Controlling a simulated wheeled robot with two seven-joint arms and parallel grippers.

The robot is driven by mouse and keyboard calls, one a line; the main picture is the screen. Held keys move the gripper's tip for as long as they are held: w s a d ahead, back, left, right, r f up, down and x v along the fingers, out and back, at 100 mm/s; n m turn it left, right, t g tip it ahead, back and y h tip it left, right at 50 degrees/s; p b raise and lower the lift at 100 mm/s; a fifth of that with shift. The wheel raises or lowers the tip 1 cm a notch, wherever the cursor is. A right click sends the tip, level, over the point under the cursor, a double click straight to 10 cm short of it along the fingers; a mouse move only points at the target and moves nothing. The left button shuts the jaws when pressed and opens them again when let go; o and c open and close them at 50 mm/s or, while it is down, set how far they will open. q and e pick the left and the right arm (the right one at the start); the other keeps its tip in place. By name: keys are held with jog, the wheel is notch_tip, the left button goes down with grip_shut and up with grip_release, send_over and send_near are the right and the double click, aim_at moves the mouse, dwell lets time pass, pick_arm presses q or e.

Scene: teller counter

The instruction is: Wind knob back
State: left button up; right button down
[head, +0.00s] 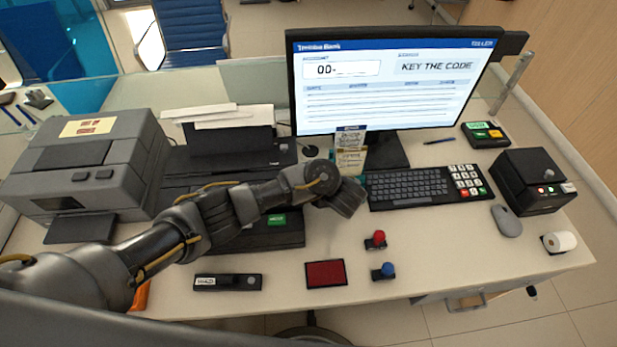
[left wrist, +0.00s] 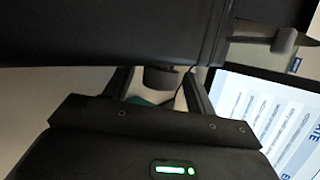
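A dark round knob (left wrist: 162,78) sticks out from the side of a black machine (left wrist: 110,35) in the left wrist view. My left gripper (left wrist: 157,82) is open, with one finger on each side of the knob and a visible gap to it. In the head view my left arm reaches across the counter, and its hand (head: 343,196) is to the right of the black printer (head: 230,150). There the arm covers part of the view, and I cannot make out the knob for certain. My right gripper is not in view.
The monitor (head: 390,85) stands behind, with a small sign (head: 350,160) before it. The keyboard (head: 410,188) is right of the hand. A red pad (head: 326,274) and two stamps, red (head: 378,239) and blue (head: 387,270), lie in front. A grey machine (head: 85,165) is at left.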

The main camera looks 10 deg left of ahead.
pick_arm(q)
jog(key=c, duration=0.7)
jog(key=shift+a, duration=0.15)
jog(key=shift+c, duration=0.7)
jog(key=shift+r+p, duration=0.2)
jog(key=shift+p, duration=0.35)
jog(key=g+p, duration=0.1)
jog(key=p, duration=0.1)
jog(key=g+p, duration=0.1)
jog(key=p, duration=0.1)
jog(key=g+h+p, duration=0.1)
jog(key=g+p, duration=0.1)
jog(key=shift+w+r+m, duration=0.15)
jog(key=shift+r+m, duration=0.1)
jog(key=shift+m, duration=0.15)
jog(key=shift+w+f+m+g+h+p, duration=0.1)
jog(key=shift+m+g+h+p, duration=0.1)
jog(key=shift+g+p, duration=0.4)
jog(key=shift+w+f+m+g+h+p, duration=0.1)
jog(key=shift+g+h+p, duration=0.1)
jog(key=shift+g+p, duration=0.35)
